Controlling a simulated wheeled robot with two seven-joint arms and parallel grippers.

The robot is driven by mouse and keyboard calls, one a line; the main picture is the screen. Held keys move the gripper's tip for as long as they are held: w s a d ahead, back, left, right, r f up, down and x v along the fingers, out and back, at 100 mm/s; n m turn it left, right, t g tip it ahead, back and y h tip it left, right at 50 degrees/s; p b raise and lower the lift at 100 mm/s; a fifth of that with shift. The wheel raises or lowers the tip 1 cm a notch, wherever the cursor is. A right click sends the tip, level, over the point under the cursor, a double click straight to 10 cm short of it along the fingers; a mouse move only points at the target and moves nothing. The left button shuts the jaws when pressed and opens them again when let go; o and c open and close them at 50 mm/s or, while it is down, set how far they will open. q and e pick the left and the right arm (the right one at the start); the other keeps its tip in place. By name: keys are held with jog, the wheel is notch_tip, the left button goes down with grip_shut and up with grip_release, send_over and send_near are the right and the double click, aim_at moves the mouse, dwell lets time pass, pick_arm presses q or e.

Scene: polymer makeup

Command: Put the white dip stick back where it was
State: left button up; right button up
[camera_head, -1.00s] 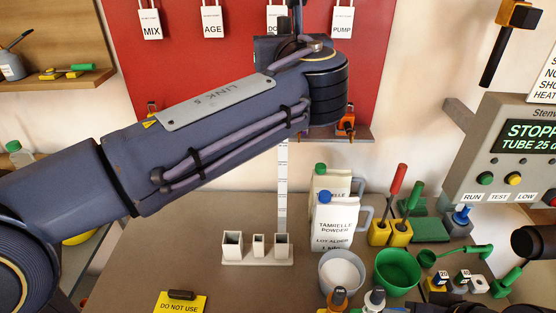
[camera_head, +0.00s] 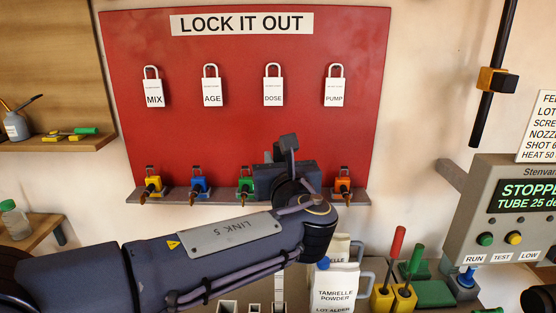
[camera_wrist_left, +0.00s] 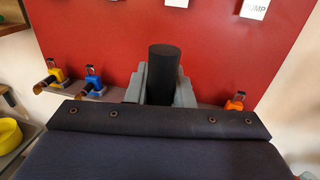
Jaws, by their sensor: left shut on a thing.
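My left gripper (camera_head: 284,170) is in front of the lower red board, its arm coming in from the lower left. In the left wrist view its grey fingers (camera_wrist_left: 160,88) are shut on a black upright handle (camera_wrist_left: 164,66). The white dip stick (camera_head: 280,287) shows as a narrow marked strip below my arm, roughly in line with the gripper. My arm hides the join between handle and strip. The white three-socket holder (camera_head: 228,307) is cut off at the bottom edge. The strip lines up with its right socket; I cannot tell whether it is inside. My right gripper is not in view.
A white powder jug (camera_head: 337,283) stands close to the right of the strip. Padlocks hang on the red board (camera_head: 240,130), above a ledge of coloured valves.

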pick_arm(q)
jog(key=shift+f, duration=0.25)
jog(key=o, duration=0.9)
jog(key=shift+r, duration=0.1)
jog(key=shift+r, duration=0.25)
jog(key=shift+s+d+f, duration=0.1)
jog(key=shift+s+f, duration=0.05)
jog(key=shift+s, duration=0.15)
jog(key=s+b, duration=0.1)
jog(key=s, duration=0.2)
jog(key=s+d, duration=0.1)
jog(key=s, duration=0.3)
jog(key=s+d+b, duration=0.1)
jog(key=s, duration=0.3)
jog(key=shift+s+b, duration=0.1)
jog(key=shift+b, duration=0.2)
